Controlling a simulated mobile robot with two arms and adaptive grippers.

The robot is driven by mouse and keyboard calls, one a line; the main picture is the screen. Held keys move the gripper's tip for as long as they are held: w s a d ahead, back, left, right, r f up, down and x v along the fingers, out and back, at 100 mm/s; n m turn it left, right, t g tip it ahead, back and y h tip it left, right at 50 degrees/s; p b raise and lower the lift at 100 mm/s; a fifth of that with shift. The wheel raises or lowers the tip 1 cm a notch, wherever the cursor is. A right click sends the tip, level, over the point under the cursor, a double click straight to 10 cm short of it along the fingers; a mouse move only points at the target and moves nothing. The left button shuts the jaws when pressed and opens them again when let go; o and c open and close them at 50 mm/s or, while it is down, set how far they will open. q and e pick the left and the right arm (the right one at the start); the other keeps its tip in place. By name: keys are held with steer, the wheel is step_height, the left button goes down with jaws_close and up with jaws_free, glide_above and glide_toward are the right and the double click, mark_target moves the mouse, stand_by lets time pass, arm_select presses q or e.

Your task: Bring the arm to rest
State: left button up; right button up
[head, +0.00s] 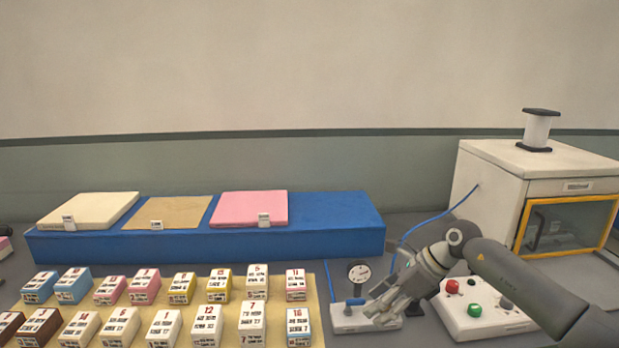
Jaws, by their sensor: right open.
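My right arm (525,283) comes in from the right edge and reaches toward the middle of the table. My right gripper (378,312) is open, with its fingers over the small white gauge unit (350,319). I cannot tell whether the fingers touch that unit. Nothing shows between the fingers. My left gripper is not in view.
A white control box (480,318) with red and green buttons sits beside the gripper. A white cabinet (490,190) stands behind my arm. A blue platform (330,225) bears cream, tan and pink pads. Several labelled blocks stand on a tan board (322,290) at front left.

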steer(key=s+a+r+m+t+y, duration=0.1)
steer(key=s+a+r+m+y, duration=0.15)
steer(key=a+y, duration=0.8)
steer(key=s+a+r+m+t, duration=0.2)
steer(key=a+r+m+t, duration=0.3)
steer(key=a+m+t, duration=0.45)
steer(key=s+d+f+m+t+h, duration=0.25)
steer(key=d+f+m+h, duration=0.35)
steer(key=d+m+h, duration=0.5)
steer(key=s+d+f+m+t+h, duration=0.1)
steer(key=s+d+f+m+h, duration=0.2)
steer(key=d+f+m+h, duration=0.85)
steer(key=s+d+f+m+g+y, duration=0.1)
steer(key=s+f+m+g+y, duration=0.2)
steer(key=s, duration=0.6)
steer(key=s+d+f+m+g, duration=0.1)
steer(key=s+f+m+g, duration=0.2)
steer(key=s+m+g, duration=0.45)
steer(key=s+d+f+m+g+y, duration=0.1)
steer(key=s+f+m+g+y, duration=0.15)
steer(key=s, duration=0.85)
step_height(320, 180, down, 26)
steer(key=s+d+f+g, duration=0.1)
steer(key=s+d+f, duration=0.1)
steer(key=s+f, duration=1.5)
steer(key=shift+s+d+g, duration=0.25)
steer(key=shift+s+g, duration=0.15)
steer(key=shift+s, duration=0.2)
